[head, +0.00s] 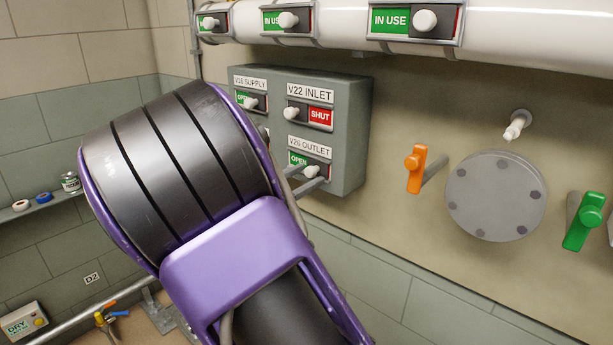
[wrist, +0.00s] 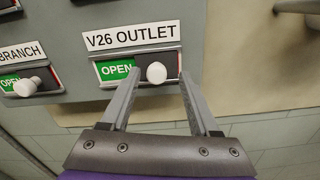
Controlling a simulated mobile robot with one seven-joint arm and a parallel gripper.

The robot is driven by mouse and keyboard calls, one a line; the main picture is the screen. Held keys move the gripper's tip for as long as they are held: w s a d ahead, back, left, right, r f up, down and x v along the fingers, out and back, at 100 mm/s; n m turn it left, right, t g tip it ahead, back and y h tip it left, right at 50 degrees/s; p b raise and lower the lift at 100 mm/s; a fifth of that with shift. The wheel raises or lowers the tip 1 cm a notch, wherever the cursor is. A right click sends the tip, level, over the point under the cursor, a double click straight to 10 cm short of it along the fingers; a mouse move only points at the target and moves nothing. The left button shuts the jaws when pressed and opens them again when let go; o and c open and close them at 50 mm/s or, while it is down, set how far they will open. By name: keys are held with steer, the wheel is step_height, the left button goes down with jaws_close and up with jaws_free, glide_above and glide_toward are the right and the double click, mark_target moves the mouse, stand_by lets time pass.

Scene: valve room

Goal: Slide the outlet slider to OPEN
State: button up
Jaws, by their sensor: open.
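The V26 OUTLET slider has a white round knob (wrist: 156,72) right of the middle of its framed slot. The green OPEN field (wrist: 115,69) shows to its left, and a narrow dark and red strip shows at the right end. In the head view the outlet knob (head: 311,171) is on the lower right of the grey box, with OPEN readable beside it. My gripper (wrist: 159,80) is open, one finger on each side of the knob, with gaps visible to both. Whether the fingertips reach the knob's depth is hard to tell.
The grey box (head: 352,130) also carries the V22 INLET slider (head: 310,114), showing SHUT, and the V16 SUPPLY slider (head: 251,102). A BRANCH slider (wrist: 28,86) sits left of the outlet. An orange handle (head: 415,168) and round flange (head: 496,195) are to the right.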

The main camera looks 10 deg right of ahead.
steer(key=p+v, duration=0.1)
steer(key=v, duration=1.5)
steer(key=shift+a, duration=0.25)
steer(key=shift+s+d+r, duration=0.1)
steer(key=shift+s, duration=0.05)
